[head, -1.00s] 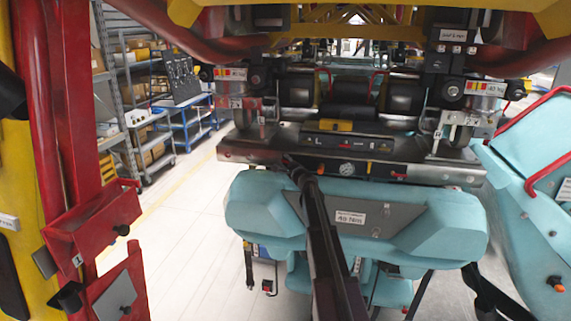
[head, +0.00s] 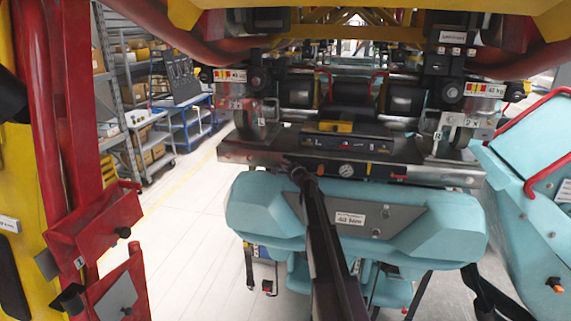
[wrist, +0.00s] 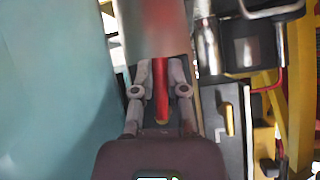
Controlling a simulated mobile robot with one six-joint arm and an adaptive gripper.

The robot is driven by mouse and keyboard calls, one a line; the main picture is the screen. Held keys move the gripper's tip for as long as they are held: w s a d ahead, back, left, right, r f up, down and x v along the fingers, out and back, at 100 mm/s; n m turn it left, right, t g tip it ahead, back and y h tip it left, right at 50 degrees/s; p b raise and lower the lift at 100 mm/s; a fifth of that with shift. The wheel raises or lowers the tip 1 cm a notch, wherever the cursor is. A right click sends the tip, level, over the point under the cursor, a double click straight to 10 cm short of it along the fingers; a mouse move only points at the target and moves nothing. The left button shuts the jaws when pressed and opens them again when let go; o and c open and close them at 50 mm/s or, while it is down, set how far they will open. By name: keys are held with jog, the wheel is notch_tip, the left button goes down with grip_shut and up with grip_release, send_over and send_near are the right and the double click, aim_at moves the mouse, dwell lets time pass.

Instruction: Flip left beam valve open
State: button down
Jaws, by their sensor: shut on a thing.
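The metal beam (head: 250,153) runs across above the teal train front (head: 260,205). In the head view my arm reaches up to the beam's front face, left of its middle. My gripper (head: 297,170) is small and dark there, and the left valve is hidden behind it. In the wrist view my gripper (wrist: 161,75) has its two grey fingers on either side of a red lever (wrist: 161,95) and is shut on it. The lever lies lengthwise between the fingers, below the beam's blurred metal face (wrist: 150,25). An orange-red handle (head: 398,177) shows on the beam farther right.
A round gauge (head: 346,170) sits just right of my gripper. A dark panel with a yellow block (head: 327,127) lies above the beam. Red posts and boxes (head: 95,220) stand at the left. Open floor (head: 180,230) lies between them and the train.

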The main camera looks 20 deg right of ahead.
jog(key=shift+f+n+g+p, duration=0.2)
jog(key=shift+n+g+p, duration=0.3)
jog(key=shift+n, duration=0.1)
jog(key=shift+f, duration=0.1)
jog(key=c, duration=0.7)
grip_release()
jog(key=shift+o, duration=0.2)
jog(key=shift+m+t+b, duration=0.3)
jog(key=shift+b, duration=0.2)
